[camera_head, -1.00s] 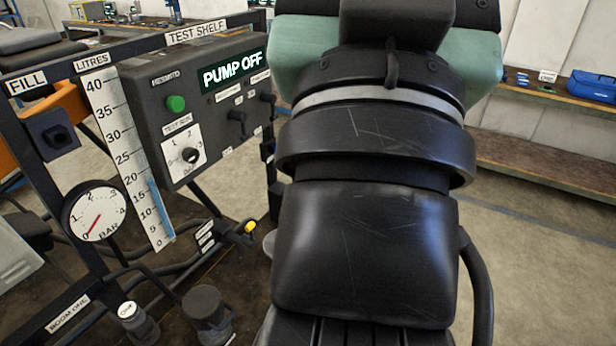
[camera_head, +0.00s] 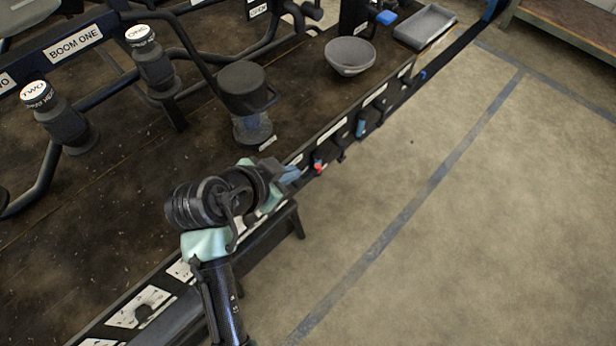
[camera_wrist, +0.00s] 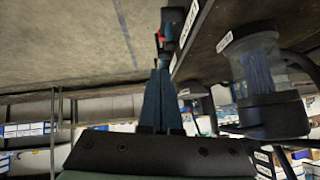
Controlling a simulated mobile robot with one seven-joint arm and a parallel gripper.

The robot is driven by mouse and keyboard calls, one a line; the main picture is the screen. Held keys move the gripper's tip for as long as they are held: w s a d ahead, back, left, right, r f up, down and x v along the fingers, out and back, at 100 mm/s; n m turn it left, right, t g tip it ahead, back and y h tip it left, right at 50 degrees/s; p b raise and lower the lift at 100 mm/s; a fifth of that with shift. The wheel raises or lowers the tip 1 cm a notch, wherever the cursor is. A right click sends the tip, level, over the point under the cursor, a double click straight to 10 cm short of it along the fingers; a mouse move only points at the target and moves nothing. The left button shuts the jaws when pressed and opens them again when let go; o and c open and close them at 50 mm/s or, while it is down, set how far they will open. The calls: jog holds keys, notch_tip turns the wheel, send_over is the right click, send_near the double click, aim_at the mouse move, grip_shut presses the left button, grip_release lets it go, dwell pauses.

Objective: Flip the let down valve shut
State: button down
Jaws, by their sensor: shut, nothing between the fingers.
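No label reading let down is legible in any view, so I cannot tell for sure which part is the let down valve. A valve with a blue handle (camera_head: 385,17) stands at the far end of the bench, beyond the grey bowl. My gripper (camera_head: 293,173) is shut and empty at the bench's front edge, well short of that valve. In the wrist view its blue-grey fingers (camera_wrist: 160,88) lie together and point towards a small red part (camera_wrist: 160,37). This red part (camera_head: 318,167) hangs on the front rail, just beyond the fingertips in the head view.
A clear jar with a dark lid (camera_head: 246,92), a grey bowl (camera_head: 350,57) and a grey tray (camera_head: 425,27) stand along the bench. Canisters marked ONE (camera_head: 152,62) and TWO (camera_head: 60,115) stand behind. The floor (camera_head: 470,220) right of the rail is clear.

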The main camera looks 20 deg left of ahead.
jog(key=shift+w, duration=0.1)
jog(key=b, duration=0.3)
send_over(316, 170)
jog(key=s, duration=0.3)
notch_tip(316, 170, down, 8)
jog(key=shift+s+a+f+b, duration=0.15)
jog(key=shift+f+b, duration=0.15)
jog(key=shift+f, duration=0.2)
jog(key=shift+a+f+b, duration=0.1)
jog(key=shift+f+b, duration=0.2)
jog(key=shift+f, duration=0.15)
jog(key=shift+a+f, duration=0.1)
jog(key=shift+f, duration=0.3)
jog(key=shift+r+p, duration=0.1)
jog(key=shift+p, duration=0.2)
